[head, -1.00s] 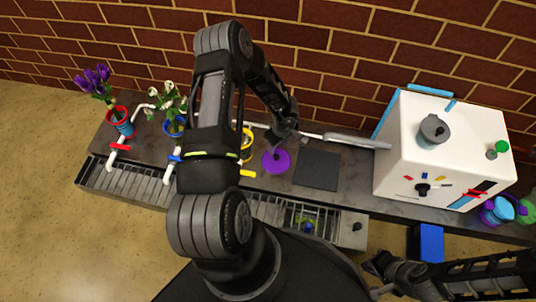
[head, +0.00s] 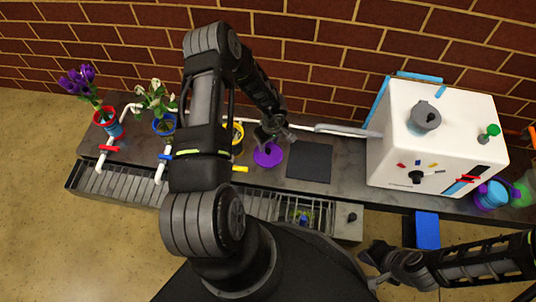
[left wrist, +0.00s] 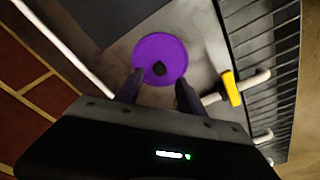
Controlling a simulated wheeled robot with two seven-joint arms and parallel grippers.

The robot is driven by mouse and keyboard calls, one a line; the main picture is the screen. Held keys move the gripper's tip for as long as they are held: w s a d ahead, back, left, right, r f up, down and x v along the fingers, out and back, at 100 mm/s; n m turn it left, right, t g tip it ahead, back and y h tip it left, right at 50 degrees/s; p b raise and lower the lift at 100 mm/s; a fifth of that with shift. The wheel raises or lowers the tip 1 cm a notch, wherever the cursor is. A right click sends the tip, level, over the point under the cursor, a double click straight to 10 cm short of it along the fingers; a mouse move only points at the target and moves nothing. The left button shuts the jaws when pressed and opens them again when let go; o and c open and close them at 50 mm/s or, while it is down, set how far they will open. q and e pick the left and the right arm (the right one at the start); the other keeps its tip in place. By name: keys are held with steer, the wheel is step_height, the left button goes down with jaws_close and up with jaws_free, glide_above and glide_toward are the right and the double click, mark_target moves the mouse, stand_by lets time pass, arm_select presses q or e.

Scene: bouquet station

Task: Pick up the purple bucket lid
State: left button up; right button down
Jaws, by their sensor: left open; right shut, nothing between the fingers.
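The purple bucket lid (head: 269,155) is a round disc with a dark knob, lying on the grey counter left of a dark square mat. It also shows in the left wrist view (left wrist: 165,48), with the knob near its lower middle. My left gripper (head: 268,138) is above the lid. In the left wrist view its open fingers (left wrist: 158,92) stand either side of the lid's near edge, with the knob ahead between them. Whether the fingers touch the lid cannot be told. My right gripper (head: 371,267) is shut and empty at the lower right, away from the lid.
The dark mat (head: 310,162) lies right of the lid. A white machine (head: 405,150) stands further right. A yellow bucket (head: 237,133), partly hidden by my left arm, is close on the left. Red (head: 113,127) and blue buckets hold flowers. A metal grate (head: 120,190) runs along the front.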

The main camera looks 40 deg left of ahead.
mark_target(268, 150)
arm_select(q)
steer(key=f+b, duration=0.1)
steer(key=f, duration=0.1)
steer(key=f+b, duration=0.2)
steer(key=f, duration=0.1)
steer(key=shift+w+a+f, duration=0.1)
steer(key=shift+w+a, duration=0.05)
steer(key=shift+a, duration=0.05)
steer(key=shift+c, duration=0.6)
jaws_close()
stand_by(0.4)
